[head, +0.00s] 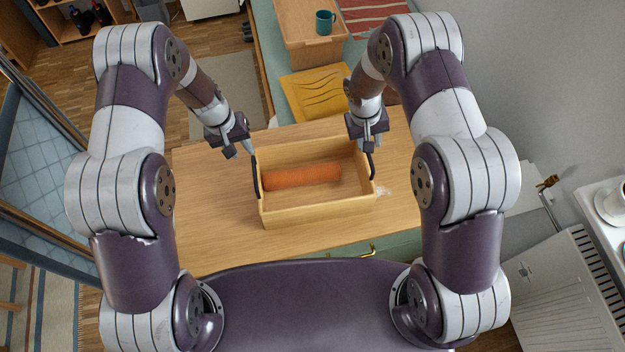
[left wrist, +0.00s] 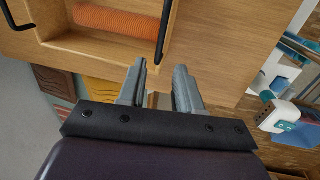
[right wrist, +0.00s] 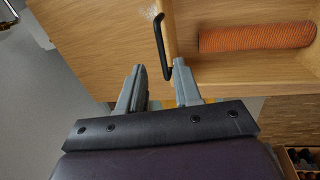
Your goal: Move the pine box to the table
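The pine box (head: 318,215) is an open light-wood box with a black bar handle on each short side. It stands on a wooden top (head: 215,205), and an orange ribbed roll (head: 302,177) lies inside. My left gripper (head: 246,149) is open at the far end of the left handle (left wrist: 163,30); the handle's end shows between its fingertips. My right gripper (head: 371,146) is open at the far end of the right handle (right wrist: 160,45), whose end lies between its fingertips, nearer one finger. Neither gripper is closed on a handle.
Behind is a teal-topped surface (head: 268,60) with a yellow cloth (head: 315,92), a wooden box (head: 300,30) bearing a teal mug (head: 325,22), and a red striped cloth (head: 375,15). A white radiator (head: 560,290) stands at the right. The wooden top is bare left of the pine box.

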